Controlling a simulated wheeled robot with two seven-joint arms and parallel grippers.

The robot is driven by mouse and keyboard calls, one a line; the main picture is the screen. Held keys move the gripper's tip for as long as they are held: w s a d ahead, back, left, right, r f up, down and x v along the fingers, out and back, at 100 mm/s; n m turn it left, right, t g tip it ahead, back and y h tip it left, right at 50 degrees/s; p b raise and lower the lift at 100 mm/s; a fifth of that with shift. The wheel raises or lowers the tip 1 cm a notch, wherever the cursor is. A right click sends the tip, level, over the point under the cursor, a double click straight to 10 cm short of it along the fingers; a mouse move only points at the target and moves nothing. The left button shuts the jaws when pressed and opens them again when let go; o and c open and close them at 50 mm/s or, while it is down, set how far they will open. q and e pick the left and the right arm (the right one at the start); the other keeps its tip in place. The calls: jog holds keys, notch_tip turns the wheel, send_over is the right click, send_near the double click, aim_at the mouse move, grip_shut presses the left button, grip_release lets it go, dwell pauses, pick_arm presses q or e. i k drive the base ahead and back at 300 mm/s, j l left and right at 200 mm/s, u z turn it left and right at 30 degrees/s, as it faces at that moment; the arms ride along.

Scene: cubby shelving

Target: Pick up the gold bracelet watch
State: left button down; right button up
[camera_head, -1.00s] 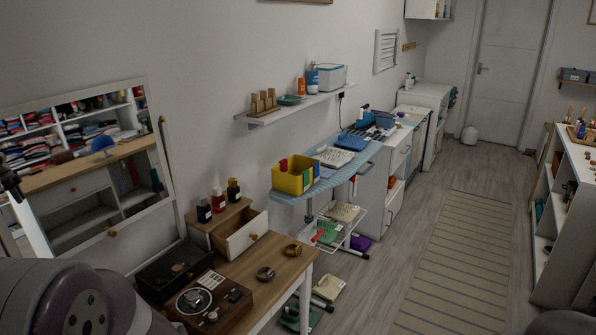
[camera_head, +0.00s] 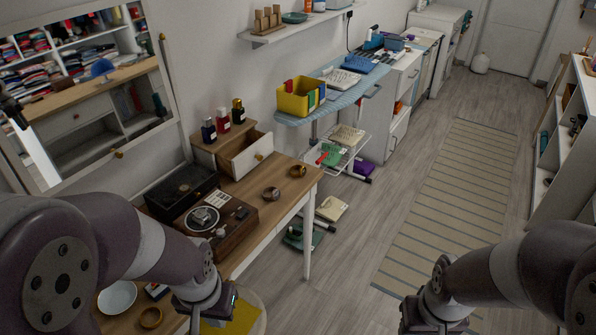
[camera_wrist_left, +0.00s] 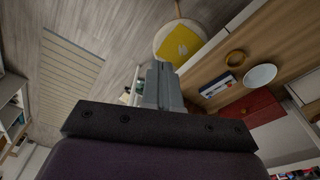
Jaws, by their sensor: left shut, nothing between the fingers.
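Three ring-shaped pieces lie on the wooden table (camera_head: 236,258). One is gold (camera_head: 298,170) near the far right end. A darker bronze one (camera_head: 271,193) lies just nearer, and a gold-brown one (camera_head: 151,317) is at the near end. I cannot tell for sure which is the gold bracelet watch. A gold-brown ring (camera_wrist_left: 235,57) also shows in the left wrist view, ahead and to the right of my shut, empty left gripper (camera_wrist_left: 157,72). In the head view my left gripper (camera_head: 212,306) hangs by the table's near edge, apart from all three. My right gripper (camera_head: 440,326) is partly cut off at the bottom.
A turntable-like wooden box (camera_head: 216,219), a black box (camera_head: 181,190) and an open-drawer box (camera_head: 250,155) with bottles stand on the table. A white bowl (camera_head: 117,298) sits near its front. A stool with a yellow top (camera_head: 243,318) stands close by.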

aim_at(303, 169)
jog(key=i+u, duration=0.1)
jog(key=u, duration=0.3)
jog(key=i+l+u, duration=0.1)
jog(key=u, duration=0.3)
jog(key=i+l+u, duration=0.15)
jog(key=l, duration=0.25)
jog(key=i+l+u, duration=0.1)
jog(key=i+l, duration=0.15)
jog(key=l, duration=0.15)
jog(key=i+l+u, duration=0.15)
jog(key=l, duration=0.25)
jog(key=i+l+u, duration=0.15)
jog(key=l, duration=0.25)
jog(key=i+l+u, duration=0.1)
jog(key=l, duration=0.35)
jog(key=i+l+u, duration=0.15)
jog(key=l, duration=0.3)
jog(key=i+l, duration=0.1)
jog(key=l, duration=0.35)
jog(key=i+l, duration=0.1)
jog(key=l, duration=0.35)
jog(key=i+l, duration=0.1)
jog(key=l, duration=0.35)
jog(key=i+l, duration=0.1)
jog(key=l, duration=0.4)
